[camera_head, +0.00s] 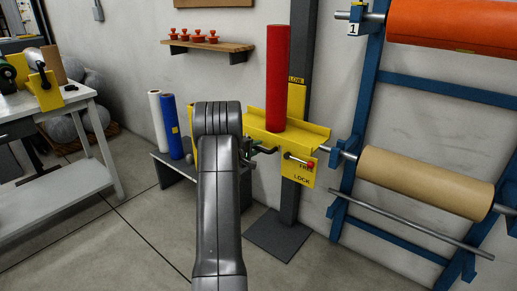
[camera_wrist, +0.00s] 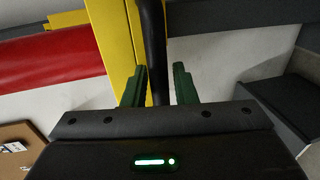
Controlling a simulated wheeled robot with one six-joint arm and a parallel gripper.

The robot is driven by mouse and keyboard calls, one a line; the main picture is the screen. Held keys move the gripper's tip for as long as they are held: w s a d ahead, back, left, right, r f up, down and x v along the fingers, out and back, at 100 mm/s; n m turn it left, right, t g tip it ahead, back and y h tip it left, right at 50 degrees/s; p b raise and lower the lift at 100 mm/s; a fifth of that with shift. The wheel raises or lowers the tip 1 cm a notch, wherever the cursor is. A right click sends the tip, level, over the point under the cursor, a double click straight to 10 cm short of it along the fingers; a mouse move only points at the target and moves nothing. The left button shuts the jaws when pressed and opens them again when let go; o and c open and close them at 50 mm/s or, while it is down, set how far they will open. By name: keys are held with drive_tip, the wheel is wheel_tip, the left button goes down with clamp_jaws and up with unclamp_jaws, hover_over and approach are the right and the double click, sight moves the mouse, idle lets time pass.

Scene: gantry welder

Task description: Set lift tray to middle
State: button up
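The yellow lift tray (camera_head: 315,135) is on a dark grey post (camera_head: 296,195), with a red roll (camera_head: 277,80) standing upright on it. My gripper (camera_head: 252,150) is at the tray's left end, mostly hidden behind my arm. In the wrist view, its green fingers (camera_wrist: 158,88) stand apart, one each side of a black bar (camera_wrist: 154,40) beside yellow metal (camera_wrist: 112,35). Gaps show between bar and fingers. The red roll (camera_wrist: 50,60) also shows there.
A blue rack (camera_head: 350,150) with an orange roll (camera_head: 455,25) and a brown roll (camera_head: 425,183) stands at right. A low grey bench (camera_head: 170,168) with white and blue rolls is left of my arm. A white table (camera_head: 60,100) is far left. Floor between is clear.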

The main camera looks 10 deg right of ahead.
drive_tip(key=shift+x, duration=0.85)
drive_tip(key=shift+c, duration=0.5)
clamp_jaws()
drive_tip(key=shift+r, duration=0.1)
